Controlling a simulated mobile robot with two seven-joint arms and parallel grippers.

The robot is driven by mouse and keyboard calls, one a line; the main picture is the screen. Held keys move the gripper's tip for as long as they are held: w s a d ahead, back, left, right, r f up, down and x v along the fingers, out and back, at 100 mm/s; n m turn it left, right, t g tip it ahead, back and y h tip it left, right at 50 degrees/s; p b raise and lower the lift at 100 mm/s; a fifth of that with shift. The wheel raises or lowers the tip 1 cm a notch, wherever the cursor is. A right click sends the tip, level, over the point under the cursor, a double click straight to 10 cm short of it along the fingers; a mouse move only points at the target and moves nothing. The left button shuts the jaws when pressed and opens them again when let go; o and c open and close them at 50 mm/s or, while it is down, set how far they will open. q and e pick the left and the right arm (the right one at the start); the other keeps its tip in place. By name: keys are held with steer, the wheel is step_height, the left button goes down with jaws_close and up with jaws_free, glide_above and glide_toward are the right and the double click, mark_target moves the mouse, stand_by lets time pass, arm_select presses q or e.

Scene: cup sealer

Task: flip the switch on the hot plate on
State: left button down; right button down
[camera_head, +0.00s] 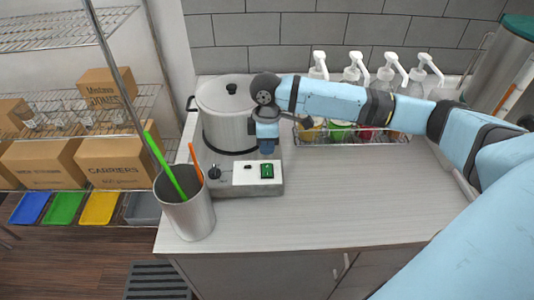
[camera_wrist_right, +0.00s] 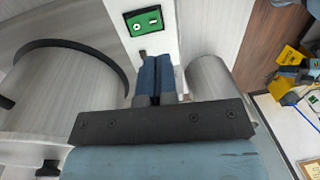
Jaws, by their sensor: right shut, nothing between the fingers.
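The hot plate (camera_head: 236,189) is a low grey and white unit on the counter, with a black knob (camera_head: 214,172) at its left and a green rocker switch (camera_head: 267,171) at its right. A lidded metal pot (camera_head: 222,112) stands on it. My right gripper (camera_head: 267,150) is shut and empty, pointing down just above and behind the switch. In the right wrist view the closed blue fingertips (camera_wrist_right: 157,60) lie over the white panel, with the green switch (camera_wrist_right: 147,20) a little beyond them. Whether they touch the panel I cannot tell. My left gripper is out of view.
A metal cup (camera_head: 186,214) with green and orange sticks stands at the counter's left front. White pump bottles (camera_head: 353,72) and a wire rack (camera_head: 370,137) of colourful items are at the back. The counter (camera_head: 350,200) right of the hot plate is clear.

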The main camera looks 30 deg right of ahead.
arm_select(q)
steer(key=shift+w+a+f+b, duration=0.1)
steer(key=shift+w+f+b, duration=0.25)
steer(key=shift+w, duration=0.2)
arm_select(e)
steer(key=r, duration=0.5)
steer(key=shift+s+a+r, duration=0.2)
steer(key=shift+s+r, duration=0.05)
steer(key=shift+r, duration=0.15)
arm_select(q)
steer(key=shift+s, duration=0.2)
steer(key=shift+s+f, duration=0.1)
